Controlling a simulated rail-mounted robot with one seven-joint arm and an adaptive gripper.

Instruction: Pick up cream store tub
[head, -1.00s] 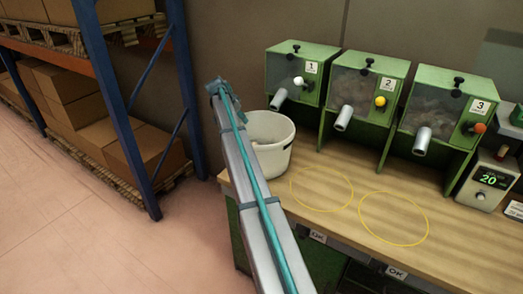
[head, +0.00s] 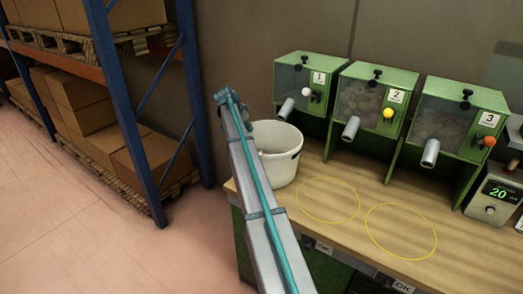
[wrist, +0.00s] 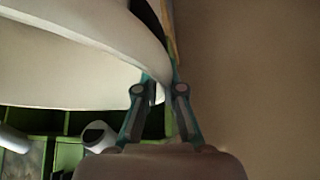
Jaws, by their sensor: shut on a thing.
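The cream tub (head: 286,167) is a round, open white bucket at the left end of the wooden bench in the head view. It appears upright, with its base at the bench top, and my arm covers its left side. Its pale curved wall (wrist: 65,60) fills the upper left of the wrist view. My gripper (wrist: 163,80) is shut on the tub at its edge in the wrist view. The exact contact is dark and partly hidden. My gripper cannot be made out clearly in the head view.
Green dispensers numbered 1 (head: 301,76), 2 (head: 363,98) and 3 (head: 452,119) stand along the back of the bench (head: 362,190). Two yellow circles mark clear bench space right of the tub. A blue-framed rack (head: 128,110) with boxes stands left.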

